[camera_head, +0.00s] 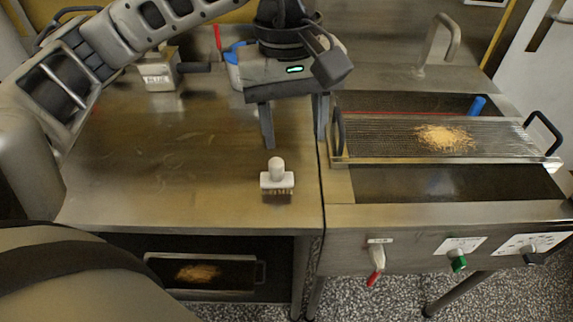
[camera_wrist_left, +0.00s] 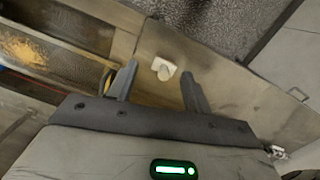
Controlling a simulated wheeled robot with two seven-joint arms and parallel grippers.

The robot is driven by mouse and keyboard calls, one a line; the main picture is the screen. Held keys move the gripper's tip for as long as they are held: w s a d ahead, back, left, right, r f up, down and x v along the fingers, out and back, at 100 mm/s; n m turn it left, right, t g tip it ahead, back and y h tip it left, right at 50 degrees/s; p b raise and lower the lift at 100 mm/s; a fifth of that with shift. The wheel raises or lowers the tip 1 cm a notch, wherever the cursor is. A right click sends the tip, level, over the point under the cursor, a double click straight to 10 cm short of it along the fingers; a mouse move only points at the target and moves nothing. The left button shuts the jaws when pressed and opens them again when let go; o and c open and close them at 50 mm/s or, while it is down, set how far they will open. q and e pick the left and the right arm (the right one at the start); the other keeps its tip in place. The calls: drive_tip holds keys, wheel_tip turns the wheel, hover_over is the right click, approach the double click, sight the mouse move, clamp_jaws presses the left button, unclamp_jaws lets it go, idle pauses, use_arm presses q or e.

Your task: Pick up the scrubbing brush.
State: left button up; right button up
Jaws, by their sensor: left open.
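The scrubbing brush (camera_head: 277,180) stands upright on the steel table near its right front corner, bristles down and white knob up. It also shows in the left wrist view (camera_wrist_left: 164,69), ahead of the fingers and between their lines. My left gripper (camera_head: 294,142) is open and empty. In the head view its fingers point down behind and above the brush, apart from it. In the left wrist view the two fingers (camera_wrist_left: 158,82) are spread wide with nothing between them. My right gripper is not in view.
Right of the table is the enrober with a mesh tray (camera_head: 385,138) bearing brown crumbs and black handles (camera_head: 543,131). A blue-handled item (camera_head: 477,105) lies behind it. A labelled metal container (camera_head: 158,72) stands at the back left. The table's left middle is clear.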

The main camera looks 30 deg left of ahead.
use_arm(q)
drive_tip(key=w+a+r+t+y, duration=0.1)
drive_tip(key=w+a+r+y, duration=0.1)
drive_tip(key=a, duration=0.2)
drive_tip(key=b, duration=0.2)
approach(276, 162)
wheel_tip(276, 162, down, 5)
drive_tip(key=shift+w+a+f, duration=0.1)
drive_tip(key=shift+w+f, duration=0.05)
drive_tip(key=shift+w, duration=0.05)
drive_tip(key=shift+w+a+f+p, duration=0.1)
drive_tip(key=shift+a+f+p, duration=0.05)
drive_tip(key=shift+f, duration=1.25)
drive_tip(key=shift+w+a+f+p, duration=0.15)
drive_tip(key=shift+a+f, duration=0.05)
drive_tip(key=shift+f, duration=1.2)
drive_tip(key=c, duration=1.1)
